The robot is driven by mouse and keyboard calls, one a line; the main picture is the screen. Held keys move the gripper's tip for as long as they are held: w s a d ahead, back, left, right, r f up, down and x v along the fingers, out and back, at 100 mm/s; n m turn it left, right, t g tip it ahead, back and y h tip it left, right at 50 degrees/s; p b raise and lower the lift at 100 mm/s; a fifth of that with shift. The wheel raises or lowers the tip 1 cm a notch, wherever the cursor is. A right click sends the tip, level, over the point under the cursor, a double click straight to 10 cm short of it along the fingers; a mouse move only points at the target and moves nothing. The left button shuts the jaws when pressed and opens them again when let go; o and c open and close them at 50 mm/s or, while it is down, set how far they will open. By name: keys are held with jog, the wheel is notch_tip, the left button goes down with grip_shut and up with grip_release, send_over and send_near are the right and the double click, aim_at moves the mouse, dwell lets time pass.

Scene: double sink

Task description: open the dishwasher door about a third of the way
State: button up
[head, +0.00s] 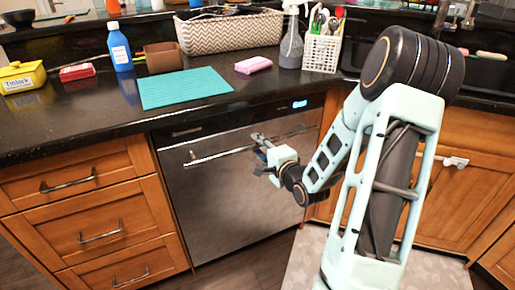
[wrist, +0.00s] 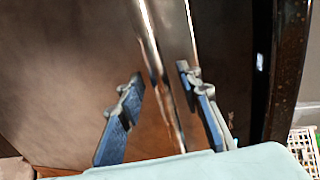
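The stainless steel dishwasher door (head: 225,205) is upright under the counter and looks closed. Its long horizontal bar handle (head: 218,156) runs across the upper part of the door. My gripper (head: 260,141) is at the right half of the handle in the head view. In the wrist view my gripper (wrist: 160,75) is open, with one blue-grey finger on each side of the handle (wrist: 155,60). The fingers look apart from the bar. The right end of the handle is partly hidden by my gripper and arm in the head view.
Wooden drawers (head: 98,237) stand left of the dishwasher and wooden cabinets (head: 460,195) right. The black counter (head: 120,117) above holds a teal mat (head: 185,88), a blue bottle (head: 120,47), a woven basket (head: 230,33) and a utensil holder (head: 322,52). Floor shows in front of the door.

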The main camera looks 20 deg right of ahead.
jog(key=shift+w+f, duration=0.1)
jog(key=shift+w, duration=0.5)
grip_shut()
